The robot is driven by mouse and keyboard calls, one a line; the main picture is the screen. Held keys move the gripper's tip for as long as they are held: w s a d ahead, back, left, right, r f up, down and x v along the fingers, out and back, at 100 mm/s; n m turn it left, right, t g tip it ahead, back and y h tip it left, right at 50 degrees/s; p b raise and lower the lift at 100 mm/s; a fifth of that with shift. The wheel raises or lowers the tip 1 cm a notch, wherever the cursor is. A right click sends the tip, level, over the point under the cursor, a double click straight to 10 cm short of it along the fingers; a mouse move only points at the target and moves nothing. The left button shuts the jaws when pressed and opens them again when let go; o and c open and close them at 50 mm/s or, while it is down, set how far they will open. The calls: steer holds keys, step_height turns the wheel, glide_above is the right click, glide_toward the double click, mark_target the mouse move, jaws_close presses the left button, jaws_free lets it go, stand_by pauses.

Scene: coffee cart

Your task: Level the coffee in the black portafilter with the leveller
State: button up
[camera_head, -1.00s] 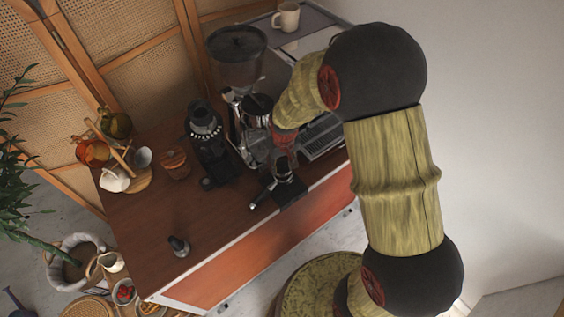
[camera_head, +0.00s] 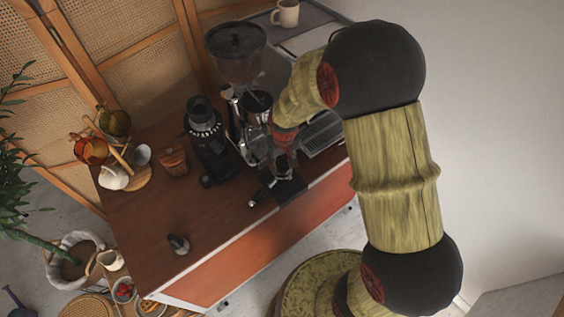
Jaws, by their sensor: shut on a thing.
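My gripper (camera_head: 283,163) points down over the front right of the wooden cart top, partly hidden by my wrist. It is shut on a small, dark and silvery thing, which seems to be the leveller; its outline is hard to make out. The black portafilter (camera_head: 262,193) lies just below, its handle pointing to the lower left and its basket end on a black mat (camera_head: 292,193). The gripper and held thing cover much of the basket, so I cannot tell whether they touch it. The coffee inside is not visible.
A tamper-like tool (camera_head: 178,244) stands on the front left of the cart. A black grinder (camera_head: 206,140), a wooden container (camera_head: 173,161) and a cup rack (camera_head: 118,155) stand farther left and back. A large grinder hopper (camera_head: 237,50) rises behind. The front left top is mostly clear.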

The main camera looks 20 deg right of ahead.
steer(key=shift+f+b, duration=0.75)
steer(key=shift+f, duration=0.2)
stand_by(3.0)
steer(key=shift+s+n, duration=0.1)
steer(key=shift+n, duration=0.6)
